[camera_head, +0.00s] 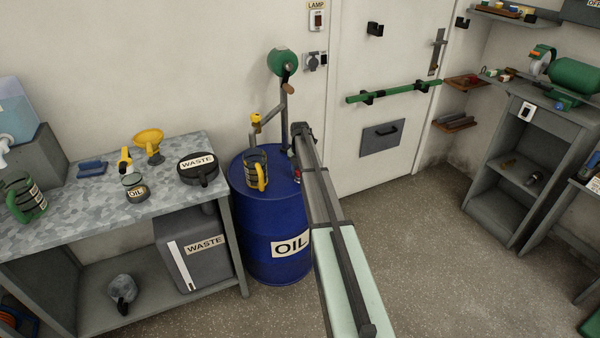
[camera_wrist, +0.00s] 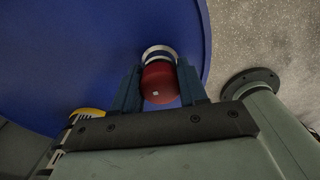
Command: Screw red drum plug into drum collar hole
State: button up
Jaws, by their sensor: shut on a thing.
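The blue OIL drum (camera_head: 270,222) stands on the floor beside the workbench, and its blue top fills much of the wrist view (camera_wrist: 60,50). The red drum plug (camera_wrist: 158,84) is between the two fingers of my gripper (camera_wrist: 158,88), which is shut on it. The pale ring of the drum collar (camera_wrist: 159,51) shows just past the plug, near the drum's rim. The plug lines up closely with the collar; I cannot tell how deep it sits. In the head view my arm covers most of the gripper, and only a little red shows by the drum top.
A hand pump with a green wheel (camera_head: 282,62) rises from the drum, and a yellow-handled jug (camera_head: 256,169) stands on its top. The workbench (camera_head: 95,215) is at left with a WASTE pan (camera_head: 198,167). Open floor (camera_head: 420,240) lies right of the drum.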

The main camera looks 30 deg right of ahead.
jog(key=shift+m, duration=0.7)
jog(key=shift+m, duration=0.8)
jog(key=shift+m, duration=0.9)
jog(key=shift+s+m, duration=0.1)
jog(key=shift+m, duration=0.9)
